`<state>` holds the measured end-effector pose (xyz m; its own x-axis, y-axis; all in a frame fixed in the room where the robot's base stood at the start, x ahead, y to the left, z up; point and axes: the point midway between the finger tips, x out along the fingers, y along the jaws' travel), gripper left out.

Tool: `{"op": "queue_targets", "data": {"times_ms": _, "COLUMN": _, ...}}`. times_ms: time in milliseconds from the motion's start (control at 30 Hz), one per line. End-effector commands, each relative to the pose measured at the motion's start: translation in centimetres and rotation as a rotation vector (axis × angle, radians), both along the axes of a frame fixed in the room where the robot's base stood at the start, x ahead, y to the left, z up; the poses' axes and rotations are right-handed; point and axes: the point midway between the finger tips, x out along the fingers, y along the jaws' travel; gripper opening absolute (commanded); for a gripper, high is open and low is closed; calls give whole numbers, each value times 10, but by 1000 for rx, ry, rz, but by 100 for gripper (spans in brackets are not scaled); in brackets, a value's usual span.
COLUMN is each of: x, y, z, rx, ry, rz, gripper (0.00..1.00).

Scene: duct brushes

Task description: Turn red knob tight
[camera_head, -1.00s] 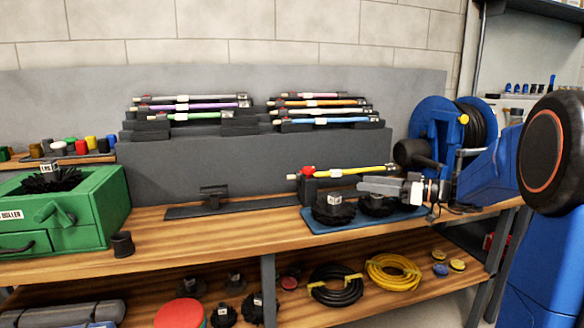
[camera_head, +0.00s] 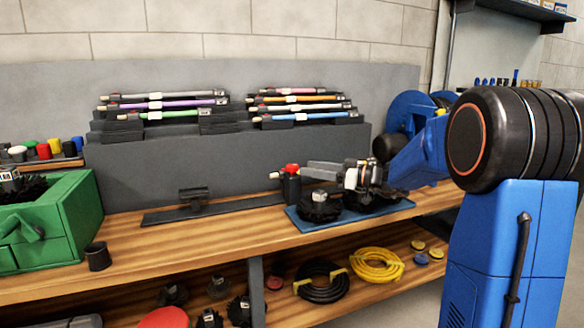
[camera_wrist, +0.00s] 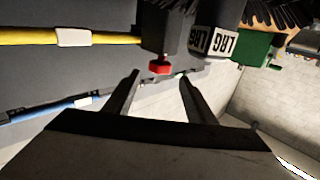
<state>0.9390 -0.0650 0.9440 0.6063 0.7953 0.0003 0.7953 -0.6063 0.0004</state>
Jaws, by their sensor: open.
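The red knob (camera_head: 291,168) sits on top of a black clamp block (camera_head: 291,190) on the bench. My gripper (camera_head: 308,168) is just right of the knob in the head view. In the wrist view the red knob (camera_wrist: 160,67) shows at the mouth of my gripper (camera_wrist: 159,78), near the two parted fingertips. My jaws are open and empty; I cannot tell whether a finger touches the knob. A yellow rod (camera_wrist: 70,37) runs into the clamp block (camera_wrist: 158,30); my gripper hides most of it in the head view.
Black brushes (camera_head: 320,207) stand on a blue mat (camera_head: 296,220) below my gripper; an LRG label (camera_wrist: 215,42) shows close by. A dark rack (camera_head: 240,160) with several coloured rods stands behind. A green box (camera_head: 75,215) is at left.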

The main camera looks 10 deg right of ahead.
Motion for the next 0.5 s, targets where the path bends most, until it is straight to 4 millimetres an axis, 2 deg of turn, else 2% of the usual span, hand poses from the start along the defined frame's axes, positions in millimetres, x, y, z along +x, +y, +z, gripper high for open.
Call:
{"op": "queue_targets", "data": {"times_ms": 200, "x": 23, "y": 31, "z": 0, "rx": 0, "ry": 0, "rz": 3, "gripper": 50}}
{"op": "queue_targets", "data": {"times_ms": 500, "x": 43, "y": 57, "z": 0, "rx": 0, "ry": 0, "rz": 1, "gripper": 50}}
